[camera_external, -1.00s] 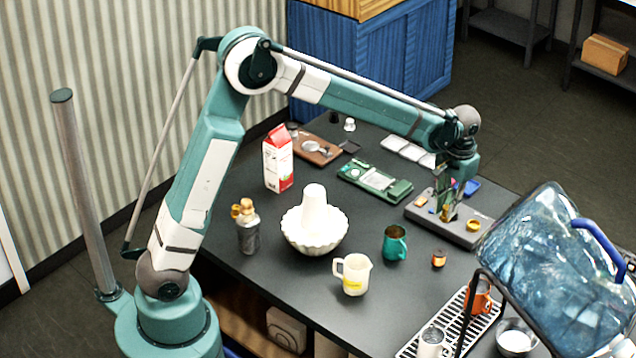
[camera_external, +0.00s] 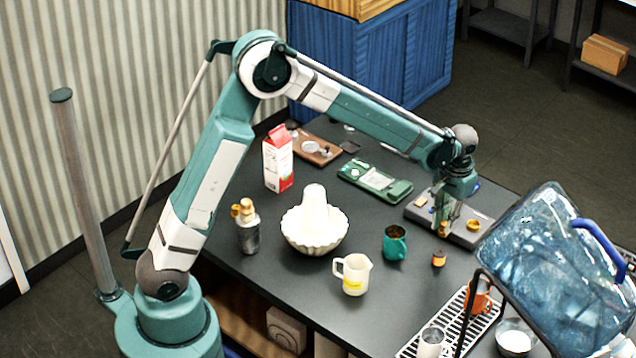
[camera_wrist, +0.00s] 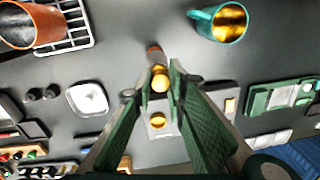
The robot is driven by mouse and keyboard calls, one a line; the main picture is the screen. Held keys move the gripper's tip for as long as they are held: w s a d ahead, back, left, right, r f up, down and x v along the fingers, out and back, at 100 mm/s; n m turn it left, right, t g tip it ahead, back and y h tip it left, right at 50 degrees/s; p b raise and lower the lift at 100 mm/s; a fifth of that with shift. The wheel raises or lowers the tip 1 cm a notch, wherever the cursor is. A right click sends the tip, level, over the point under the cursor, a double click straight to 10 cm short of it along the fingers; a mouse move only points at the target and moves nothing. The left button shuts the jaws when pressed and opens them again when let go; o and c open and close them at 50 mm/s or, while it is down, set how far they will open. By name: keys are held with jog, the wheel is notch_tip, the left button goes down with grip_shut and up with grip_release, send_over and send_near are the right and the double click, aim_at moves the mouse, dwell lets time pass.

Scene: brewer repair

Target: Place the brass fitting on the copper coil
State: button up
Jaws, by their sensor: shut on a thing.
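My gripper (camera_external: 442,232) points down at the front edge of the grey block; the wrist view shows its green fingers (camera_wrist: 163,75) close together. They are shut on a small round golden piece, the brass fitting (camera_wrist: 160,80). A small dark and orange cylinder (camera_external: 438,259) stands on the table just in front of the gripper, and shows beyond the fingertips in the wrist view (camera_wrist: 155,54). It may be the copper coil, but its windings are too small to make out. I cannot tell whether the fitting touches it.
The grey block (camera_external: 418,214) carries another golden round piece (camera_external: 473,225). A teal mug (camera_external: 395,243) stands left of the cylinder. An orange mug (camera_external: 480,297) is on the drip rack, beside a large tilted blue bottle (camera_external: 550,270). Bare table lies around the cylinder.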

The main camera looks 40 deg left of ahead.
aim_at(445, 223)
jog(key=shift+f, duration=1.55)
jog(key=shift+f, duration=0.1)
jog(key=shift+f, duration=1.8)
jog(key=shift+f, duration=0.1)
jog(key=o, duration=0.9)
jog(key=shift+c, duration=0.2)
jog(key=shift+o, duration=0.3)
jog(key=r, duration=0.8)
jog(key=d+r, duration=0.1)
jog(key=r, duration=0.3)
jog(key=shift+s+r, duration=0.1)
jog(key=shift+r, duration=0.05)
